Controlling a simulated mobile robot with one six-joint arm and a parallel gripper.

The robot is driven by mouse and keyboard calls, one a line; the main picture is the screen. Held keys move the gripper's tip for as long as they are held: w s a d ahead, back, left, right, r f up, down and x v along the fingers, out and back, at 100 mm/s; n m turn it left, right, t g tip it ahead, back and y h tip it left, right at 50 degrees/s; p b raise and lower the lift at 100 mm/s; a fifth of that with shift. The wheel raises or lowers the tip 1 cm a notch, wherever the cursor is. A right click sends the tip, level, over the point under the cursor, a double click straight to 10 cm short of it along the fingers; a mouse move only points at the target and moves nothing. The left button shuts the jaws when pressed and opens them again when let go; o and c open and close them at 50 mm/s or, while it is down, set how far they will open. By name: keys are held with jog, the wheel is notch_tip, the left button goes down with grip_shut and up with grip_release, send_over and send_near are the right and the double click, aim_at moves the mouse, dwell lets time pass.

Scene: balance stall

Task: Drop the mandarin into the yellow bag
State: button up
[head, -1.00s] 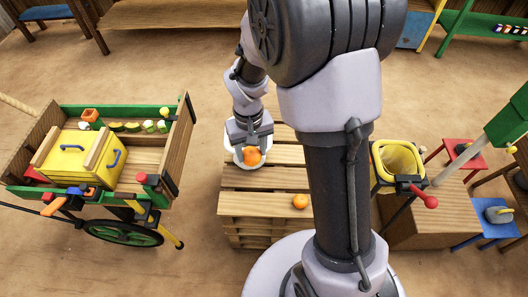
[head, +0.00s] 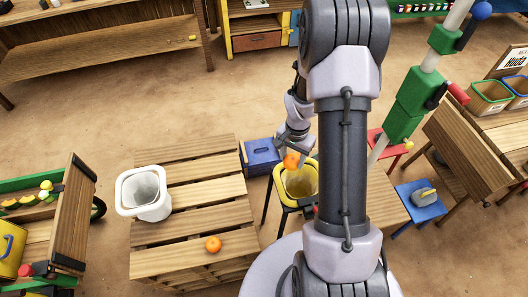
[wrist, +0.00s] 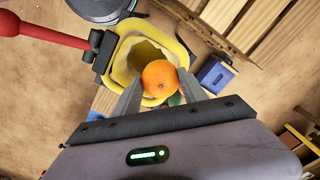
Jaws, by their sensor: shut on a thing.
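My gripper (head: 290,154) is shut on a mandarin (head: 291,161), an orange fruit held between the two fingertips. The mandarin also shows in the wrist view (wrist: 160,78). The yellow bag (head: 314,167), open at the top with a yellow rim, is just below and beside the mandarin in the head view. My arm hides the bag's right side in the head view.
A white bin (head: 127,193) stands on the wooden pallet stack (head: 200,172), with another mandarin (head: 213,244) near the front. A blue box (head: 262,156) is behind the bag. A red-handled part (wrist: 45,31) sits beside the bag. A cart (head: 72,215) stands at left.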

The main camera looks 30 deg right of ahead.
jog(key=s+d+f+m+b, duration=0.2)
jog(key=d+f, duration=0.3)
jog(key=f, duration=0.3)
jog(key=shift+s+f+m+b, duration=0.35)
jog(key=shift+m+b, duration=0.15)
jog(key=shift+m, duration=0.3)
jog(key=o, duration=1.5)
jog(key=shift+c, duration=0.2)
notch_tip(320, 180, up, 18)
jog(key=p, duration=0.5)
jog(key=shift+f, duration=0.25)
